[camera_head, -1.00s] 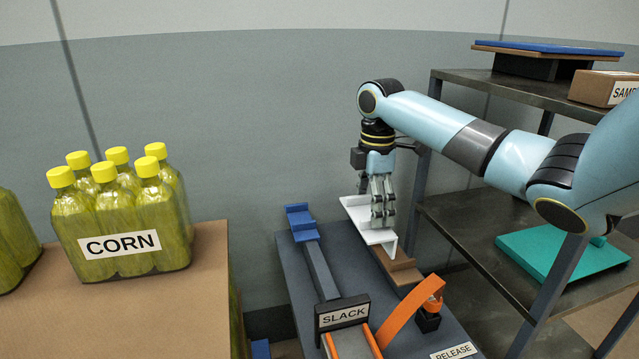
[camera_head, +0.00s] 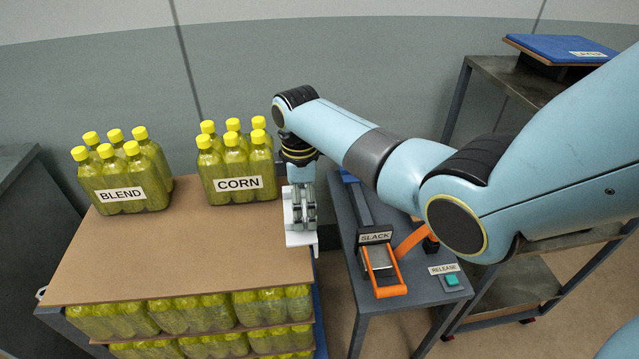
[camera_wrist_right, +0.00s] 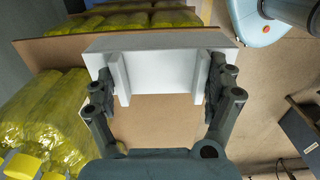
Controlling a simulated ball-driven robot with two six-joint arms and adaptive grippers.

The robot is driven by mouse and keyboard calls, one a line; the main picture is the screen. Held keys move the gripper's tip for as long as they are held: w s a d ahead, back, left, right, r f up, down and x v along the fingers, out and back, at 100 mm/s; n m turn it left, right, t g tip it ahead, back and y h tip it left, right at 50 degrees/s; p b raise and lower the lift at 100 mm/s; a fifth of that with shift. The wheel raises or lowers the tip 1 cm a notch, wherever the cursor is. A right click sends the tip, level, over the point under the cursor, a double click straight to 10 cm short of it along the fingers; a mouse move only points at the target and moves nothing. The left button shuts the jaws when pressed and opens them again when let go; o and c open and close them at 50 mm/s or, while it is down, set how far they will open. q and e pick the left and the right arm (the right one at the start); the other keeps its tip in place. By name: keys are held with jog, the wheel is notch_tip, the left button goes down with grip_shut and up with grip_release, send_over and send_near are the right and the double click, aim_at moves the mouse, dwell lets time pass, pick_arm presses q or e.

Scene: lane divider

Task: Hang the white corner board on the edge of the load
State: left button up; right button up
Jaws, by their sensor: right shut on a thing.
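The white corner board (camera_head: 302,239) is at the right edge of the load's brown top sheet (camera_head: 180,258) in the head view. My right gripper (camera_head: 303,210) is shut on it from above. In the right wrist view the corner board (camera_wrist_right: 160,70) sits between the two fingers of my right gripper (camera_wrist_right: 160,88), its broad face spanning beyond them. The sheet (camera_wrist_right: 55,52) shows beside and behind the board there. Whether the board touches the load's edge I cannot tell. My left gripper is out of view.
The BLEND bottle pack (camera_head: 124,178) and CORN bottle pack (camera_head: 237,165) stand on the top sheet; CORN is close to my right gripper. A small table with the SLACK buckle (camera_head: 375,238), an orange handle and the RELEASE button (camera_head: 451,280) stands right. A shelf rack (camera_head: 510,85) is behind.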

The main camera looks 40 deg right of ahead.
jog(key=shift+f, duration=0.1)
jog(key=shift+a+r+p, duration=0.1)
jog(key=shift+r+p, duration=0.1)
jog(key=shift+p, duration=0.15)
pick_arm(q)
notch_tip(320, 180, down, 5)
jog(key=b, duration=0.6)
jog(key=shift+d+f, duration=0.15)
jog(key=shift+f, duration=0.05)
pick_arm(e)
notch_tip(320, 180, down, 9)
jog(key=shift+f, duration=0.1)
pick_arm(q)
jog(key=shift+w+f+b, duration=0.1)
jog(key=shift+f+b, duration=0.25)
jog(key=shift+b, duration=0.15)
pick_arm(e)
jog(key=shift+f, duration=0.5)
jog(key=o, duration=0.9)
notch_tip(320, 180, up, 12)
